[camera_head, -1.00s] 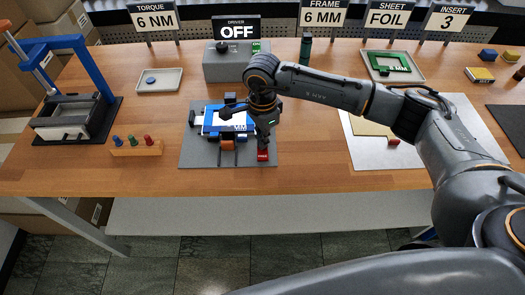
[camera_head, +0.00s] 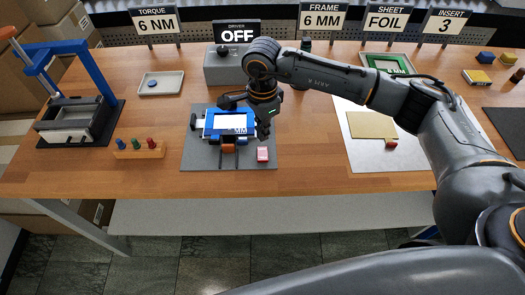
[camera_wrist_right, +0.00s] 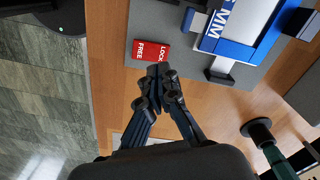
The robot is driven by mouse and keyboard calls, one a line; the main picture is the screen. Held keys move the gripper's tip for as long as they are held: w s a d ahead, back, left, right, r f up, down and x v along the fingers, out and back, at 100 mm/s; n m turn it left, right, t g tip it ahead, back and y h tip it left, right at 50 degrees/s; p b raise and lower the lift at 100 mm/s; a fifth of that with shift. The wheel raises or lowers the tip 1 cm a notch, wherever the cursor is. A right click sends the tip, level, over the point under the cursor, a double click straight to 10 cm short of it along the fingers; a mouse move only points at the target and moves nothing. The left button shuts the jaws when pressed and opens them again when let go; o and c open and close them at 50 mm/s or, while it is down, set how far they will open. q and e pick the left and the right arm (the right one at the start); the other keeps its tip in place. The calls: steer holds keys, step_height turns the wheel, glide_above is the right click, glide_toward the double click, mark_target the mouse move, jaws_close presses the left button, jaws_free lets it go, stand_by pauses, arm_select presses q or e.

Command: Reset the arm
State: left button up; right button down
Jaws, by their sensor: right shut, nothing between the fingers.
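My right gripper (camera_head: 272,136) is shut and empty, hovering just above the red block near the front right of the grey fixture plate (camera_head: 200,160). The right wrist view shows its closed fingertips (camera_wrist_right: 160,72) beside the red block (camera_wrist_right: 148,50), which is lettered FREE and LOCK. In the head view the block (camera_head: 263,154) has a pale top. A blue frame (camera_head: 209,122) lettered MM is in the fixture around a white area, with an orange part (camera_head: 228,148) at its front. My left gripper is not in view.
A grey driver box (camera_head: 222,72) reading OFF stands behind the fixture. A blue press (camera_head: 95,70) and a wooden rack (camera_head: 138,152) with coloured pegs are on the left. A pale sheet (camera_head: 365,158) with a tan piece (camera_head: 372,124) lies right. The front table strip is clear.

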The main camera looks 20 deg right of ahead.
steer(key=shift+r, duration=0.9)
